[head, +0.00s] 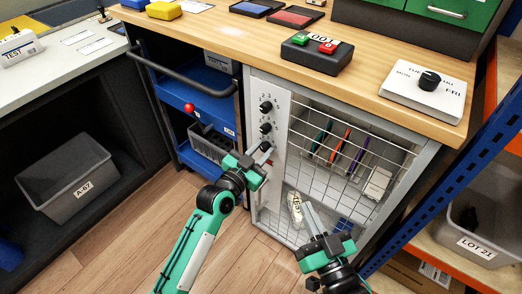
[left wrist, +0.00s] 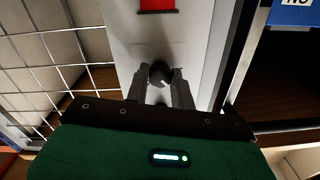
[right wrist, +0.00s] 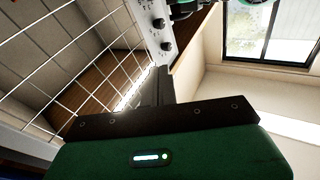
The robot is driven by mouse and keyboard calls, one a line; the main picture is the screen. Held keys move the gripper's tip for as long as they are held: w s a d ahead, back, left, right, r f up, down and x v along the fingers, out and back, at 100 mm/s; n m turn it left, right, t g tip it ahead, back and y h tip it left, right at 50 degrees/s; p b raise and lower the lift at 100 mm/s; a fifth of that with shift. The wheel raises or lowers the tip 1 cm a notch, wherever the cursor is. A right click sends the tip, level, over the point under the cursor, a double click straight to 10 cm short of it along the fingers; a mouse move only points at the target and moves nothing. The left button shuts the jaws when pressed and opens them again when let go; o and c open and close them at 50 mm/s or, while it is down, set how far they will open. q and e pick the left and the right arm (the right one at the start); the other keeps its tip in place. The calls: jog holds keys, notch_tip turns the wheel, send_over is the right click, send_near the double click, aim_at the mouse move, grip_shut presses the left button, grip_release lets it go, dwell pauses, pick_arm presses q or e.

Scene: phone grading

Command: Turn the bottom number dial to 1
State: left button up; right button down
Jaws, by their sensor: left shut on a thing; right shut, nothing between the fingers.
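The bottom number dial (head: 266,146) is the lowest of a column of black dials on the white panel (head: 280,115) of the wire-front cabinet. My left gripper (head: 262,153) is at it. In the left wrist view the fingers (left wrist: 162,88) are shut on the sides of the black dial knob (left wrist: 160,72). The number it points to cannot be read. The middle dial (head: 265,127) and top dial (head: 266,106) sit above it. My right gripper (head: 308,212) is shut and empty in front of the wire mesh, with its fingers also in the right wrist view (right wrist: 155,85).
The wire mesh front (head: 340,150) stands right of the panel, with colored phones or slim items behind it. A red piece (left wrist: 157,5) is on the panel below the dial. A blue-shelved cart (head: 195,95) stands to the left. The wooden counter (head: 235,40) is above.

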pick_arm(q)
jog(key=shift+r+n+p, duration=0.15)
jog(key=shift+n+p, duration=0.55)
jog(key=shift+p, duration=0.3)
pick_arm(e)
jog(key=s+a+f+g, duration=0.2)
jog(key=s+f+g, duration=0.25)
jog(key=f, duration=0.35)
pick_arm(q)
jog(key=shift+n+p, duration=0.3)
jog(key=n+p, duration=0.3)
jog(key=n, duration=0.1)
jog(key=shift+n+p, duration=0.6)
jog(key=shift+n, duration=0.3)
pick_arm(e)
jog(key=s+d+f+g+h, duration=0.1)
jog(key=s+d+g+h, duration=0.1)
jog(key=d+g+h, duration=0.2)
jog(key=shift+s+d+g+h, duration=0.35)
jog(key=shift+d+g, duration=1.5)
jog(key=shift+d, duration=0.65)
pick_arm(q)
jog(key=o, duration=1)
jog(key=shift+s+a, duration=0.1)
